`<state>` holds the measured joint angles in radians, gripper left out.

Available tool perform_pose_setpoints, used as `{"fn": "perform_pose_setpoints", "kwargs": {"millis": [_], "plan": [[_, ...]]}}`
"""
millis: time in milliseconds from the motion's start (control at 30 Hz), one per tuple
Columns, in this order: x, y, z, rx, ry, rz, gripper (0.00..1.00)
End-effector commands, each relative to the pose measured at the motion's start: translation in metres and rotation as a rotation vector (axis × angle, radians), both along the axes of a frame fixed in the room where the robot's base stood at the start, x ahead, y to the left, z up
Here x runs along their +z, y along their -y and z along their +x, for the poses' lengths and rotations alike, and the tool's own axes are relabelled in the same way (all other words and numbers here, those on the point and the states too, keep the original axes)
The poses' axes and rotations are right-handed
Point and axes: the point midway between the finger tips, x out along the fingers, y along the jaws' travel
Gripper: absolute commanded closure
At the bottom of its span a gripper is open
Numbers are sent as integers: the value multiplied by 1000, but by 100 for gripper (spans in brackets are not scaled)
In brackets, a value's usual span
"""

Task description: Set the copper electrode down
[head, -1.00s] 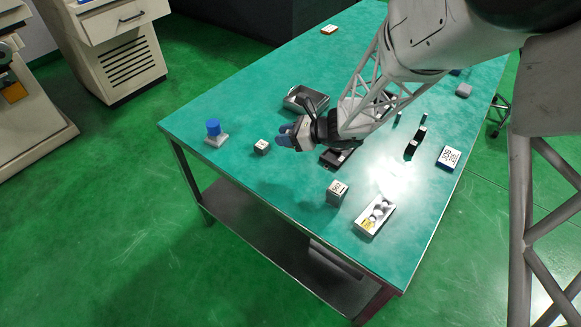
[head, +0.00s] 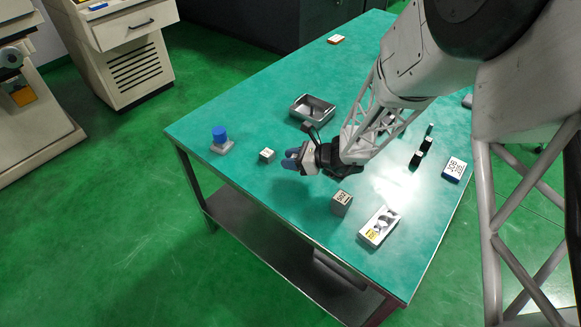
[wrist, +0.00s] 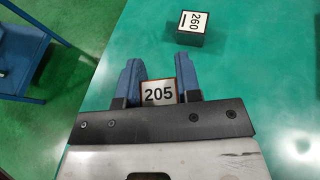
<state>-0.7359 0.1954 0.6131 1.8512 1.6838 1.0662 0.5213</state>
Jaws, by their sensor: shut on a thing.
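My gripper (wrist: 160,85) is shut on a small block with a white label reading "205" (wrist: 158,93). Brownish edges show around the label, so I take it for the copper electrode. In the wrist view it sits between the two blue fingers. In the head view my gripper (head: 291,160) is over the near left part of the green table (head: 250,110); the fingers hide the electrode there. I cannot tell whether the electrode touches the table.
A grey block labelled "260" (wrist: 192,28) stands close by; it also shows in the head view (head: 267,155). A blue-topped piece (head: 220,138) is at the left edge. A metal tray (head: 298,110) lies behind, a labelled block (head: 342,204) and white tray (head: 366,238) to the right.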

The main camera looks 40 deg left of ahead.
Motion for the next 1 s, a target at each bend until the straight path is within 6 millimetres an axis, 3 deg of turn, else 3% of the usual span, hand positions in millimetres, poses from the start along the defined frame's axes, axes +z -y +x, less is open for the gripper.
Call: {"fn": "perform_pose_setpoints", "kwargs": {"millis": [233, 600, 1000], "plan": [[-4, 0, 0, 0, -1, 0, 100], [-35, 0, 0, 0, 0, 1, 100], [-38, 0, 0, 0, 0, 0, 100]]}}
